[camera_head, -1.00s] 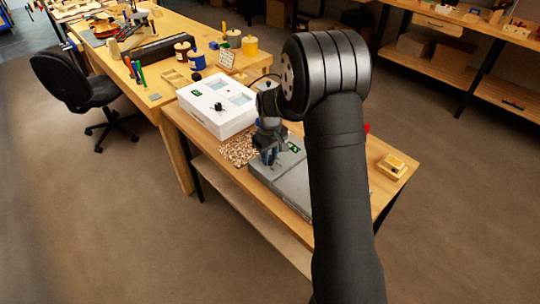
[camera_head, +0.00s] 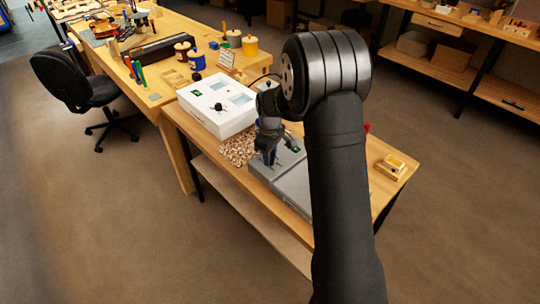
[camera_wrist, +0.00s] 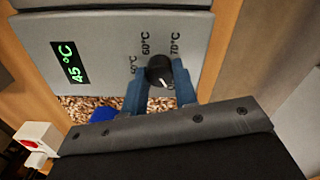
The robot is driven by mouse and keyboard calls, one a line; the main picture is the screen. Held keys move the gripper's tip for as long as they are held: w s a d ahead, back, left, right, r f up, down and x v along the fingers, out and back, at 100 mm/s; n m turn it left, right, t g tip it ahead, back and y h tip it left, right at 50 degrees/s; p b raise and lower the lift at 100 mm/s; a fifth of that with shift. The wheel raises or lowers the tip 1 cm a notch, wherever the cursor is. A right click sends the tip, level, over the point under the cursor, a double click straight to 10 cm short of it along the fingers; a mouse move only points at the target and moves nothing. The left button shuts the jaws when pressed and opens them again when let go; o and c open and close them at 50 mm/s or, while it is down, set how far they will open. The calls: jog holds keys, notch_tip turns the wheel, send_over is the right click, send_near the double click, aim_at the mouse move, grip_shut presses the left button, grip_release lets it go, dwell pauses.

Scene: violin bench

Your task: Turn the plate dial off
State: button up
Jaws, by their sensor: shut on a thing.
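The grey hot plate (camera_head: 310,188) sits on the near end of the low bench. In the wrist view its control face (camera_wrist: 100,25) carries a green display (camera_wrist: 69,62) reading 45 °C. The black plate dial (camera_wrist: 159,68) has a white mark pointing down and slightly right. Printed labels around the dial include 60°C and 70°C; another is partly hidden. My gripper (camera_wrist: 158,74) has its blue fingers on both sides of the dial and is shut on it. In the head view my gripper (camera_head: 269,156) is over the plate's left end, and the dial is hidden.
A white box (camera_head: 218,105) with a dark knob stands behind the plate. Wood chips (camera_head: 238,147) lie between them. A wooden block (camera_head: 397,161) lies at the bench's right. A device with a red top (camera_wrist: 35,138) shows in the wrist view.

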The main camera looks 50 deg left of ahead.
jog(key=o, duration=1)
notch_tip(320, 180, up, 18)
jog(key=shift+f, duration=0.25)
notch_tip(320, 180, down, 18)
jog(key=shift+r, duration=0.2)
dwell(0.5)
